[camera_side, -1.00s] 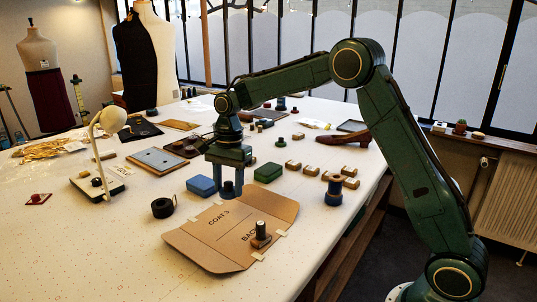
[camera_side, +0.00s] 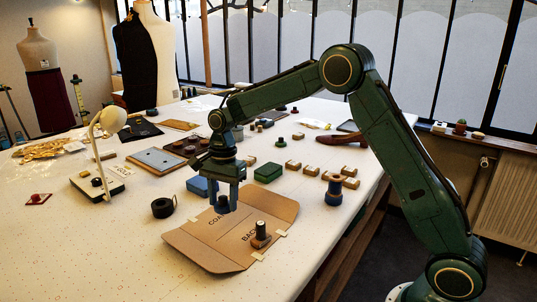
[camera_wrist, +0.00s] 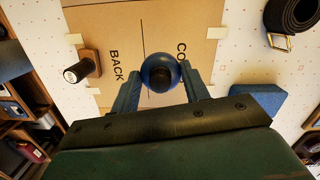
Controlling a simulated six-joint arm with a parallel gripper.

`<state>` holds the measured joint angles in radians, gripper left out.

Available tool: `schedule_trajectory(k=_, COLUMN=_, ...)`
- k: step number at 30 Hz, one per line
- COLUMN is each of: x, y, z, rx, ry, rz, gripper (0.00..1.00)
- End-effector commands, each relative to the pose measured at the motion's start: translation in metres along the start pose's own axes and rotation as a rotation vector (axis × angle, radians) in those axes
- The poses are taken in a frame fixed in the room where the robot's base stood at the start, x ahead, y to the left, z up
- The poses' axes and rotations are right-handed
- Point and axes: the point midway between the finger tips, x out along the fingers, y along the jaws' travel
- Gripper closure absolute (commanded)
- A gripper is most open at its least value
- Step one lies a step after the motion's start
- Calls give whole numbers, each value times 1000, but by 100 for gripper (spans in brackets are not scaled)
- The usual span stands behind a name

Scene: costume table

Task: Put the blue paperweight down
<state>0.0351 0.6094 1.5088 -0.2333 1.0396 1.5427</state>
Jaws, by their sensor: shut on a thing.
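My gripper (camera_side: 222,198) is shut on the blue paperweight (camera_wrist: 161,73), a round blue piece with a dark knob. In the side view the paperweight (camera_side: 223,205) shows dark between the fingertips, over the upper left part of the brown cardboard pattern (camera_side: 205,250). I cannot tell for sure whether its base touches the cardboard. In the wrist view it sits between the two fingers (camera_wrist: 158,90), over the cardboard (camera_wrist: 205,25) between the words BACK and COAT.
A stamp with a wooden base (camera_side: 261,241) stands on the cardboard's near right part. A blue box (camera_side: 198,187) is close behind my gripper. The table's front left is clear.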

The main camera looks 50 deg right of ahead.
Motion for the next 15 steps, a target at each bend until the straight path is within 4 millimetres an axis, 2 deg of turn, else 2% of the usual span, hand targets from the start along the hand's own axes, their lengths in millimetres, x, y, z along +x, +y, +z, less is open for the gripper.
schedule_trajectory(k=9, x=39, y=0, z=-4, rx=0, ry=0, rz=3, gripper=85)
schedule_trajectory(k=15, x=46, y=0, z=-5, rx=-2, ry=0, rz=0, gripper=85)
